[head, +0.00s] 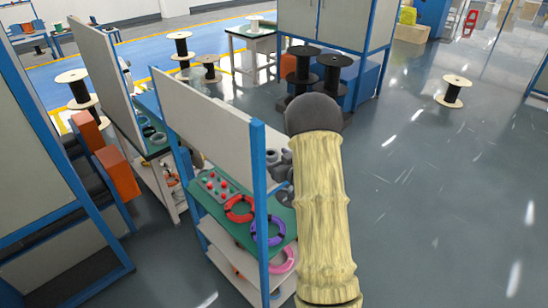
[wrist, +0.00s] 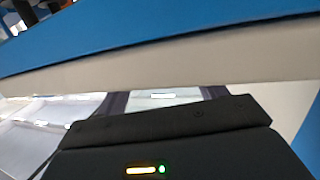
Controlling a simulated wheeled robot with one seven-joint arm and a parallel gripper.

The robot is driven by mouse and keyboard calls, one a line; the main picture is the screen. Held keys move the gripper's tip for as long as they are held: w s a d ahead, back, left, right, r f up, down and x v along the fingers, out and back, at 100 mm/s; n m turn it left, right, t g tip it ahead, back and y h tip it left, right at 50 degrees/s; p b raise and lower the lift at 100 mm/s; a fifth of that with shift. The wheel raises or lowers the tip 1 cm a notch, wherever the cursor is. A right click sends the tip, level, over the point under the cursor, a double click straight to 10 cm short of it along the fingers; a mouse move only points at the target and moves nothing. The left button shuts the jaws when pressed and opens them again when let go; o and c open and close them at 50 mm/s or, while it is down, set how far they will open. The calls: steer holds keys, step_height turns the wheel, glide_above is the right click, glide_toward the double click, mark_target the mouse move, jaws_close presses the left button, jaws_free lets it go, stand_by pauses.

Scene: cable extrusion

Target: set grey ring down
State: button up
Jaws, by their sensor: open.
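I cannot single out the grey ring for sure in either view. Grey rounded shapes (head: 196,159) show at the edge of the near panel in the head view, too small to tell what they are. In the wrist view the dark housing of my gripper (wrist: 165,150) fills the bottom, close to a blue bar (wrist: 160,42) and a pale panel edge. Its fingertips are hidden, and no ring shows in it. In the head view my sleeved arm hides most of the gripper area, beside the right end of the green workbench (head: 228,208).
The bench holds a red ring (head: 239,208) and a purple ring (head: 268,231); a pink ring (head: 283,261) lies lower. A blue post (head: 259,200) and white panel (head: 205,115) stand close to my arm. Cable spools (head: 453,91) stand around.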

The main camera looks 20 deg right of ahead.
steer(key=b+v, duration=0.3)
steer(key=v, duration=0.7)
steer(key=shift+o, duration=0.5)
steer(key=shift+d, duration=0.1)
